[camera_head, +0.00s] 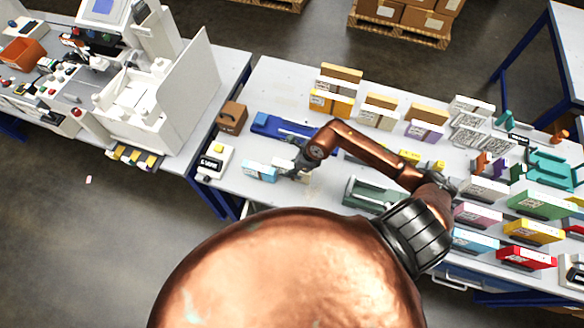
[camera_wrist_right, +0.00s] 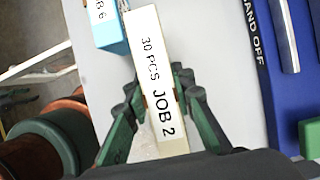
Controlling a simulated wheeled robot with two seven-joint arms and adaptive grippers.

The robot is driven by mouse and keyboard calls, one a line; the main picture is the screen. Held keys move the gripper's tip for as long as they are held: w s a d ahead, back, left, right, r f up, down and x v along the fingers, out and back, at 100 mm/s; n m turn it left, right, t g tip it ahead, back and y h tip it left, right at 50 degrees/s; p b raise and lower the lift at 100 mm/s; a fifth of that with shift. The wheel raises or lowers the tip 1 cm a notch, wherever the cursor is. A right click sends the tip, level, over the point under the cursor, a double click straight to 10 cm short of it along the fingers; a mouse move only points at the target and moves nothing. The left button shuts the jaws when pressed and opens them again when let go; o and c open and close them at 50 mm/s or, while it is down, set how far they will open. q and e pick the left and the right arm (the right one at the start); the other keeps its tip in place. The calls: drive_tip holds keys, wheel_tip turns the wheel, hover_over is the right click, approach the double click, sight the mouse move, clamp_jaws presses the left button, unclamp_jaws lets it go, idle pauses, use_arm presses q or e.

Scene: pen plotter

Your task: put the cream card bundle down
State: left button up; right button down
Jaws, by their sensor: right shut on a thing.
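The cream card bundle (camera_wrist_right: 153,75) has a white label reading "30 PCS JOB 2". It shows in the right wrist view between the dark green fingers of my right gripper (camera_wrist_right: 162,105), which is shut on it. In the head view my right gripper (camera_head: 297,168) is low over the table's left part, just right of a light blue bundle (camera_head: 258,171). The bundle in the gripper is hard to make out there. I cannot tell whether it touches the table. My left gripper is not in view.
The light blue bundle (camera_wrist_right: 112,32) lies close beside the cream one in the wrist view. A blue "STAND OFF" holder (camera_wrist_right: 264,75) is at right. Several bundles in holders fill the table's right side.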

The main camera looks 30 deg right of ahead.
drive_tip(key=c, duration=2.1)
unclamp_jaws()
drive_tip(key=shift+f, duration=0.1)
drive_tip(key=o, duration=0.4)
drive_tip(key=shift+o, duration=0.2)
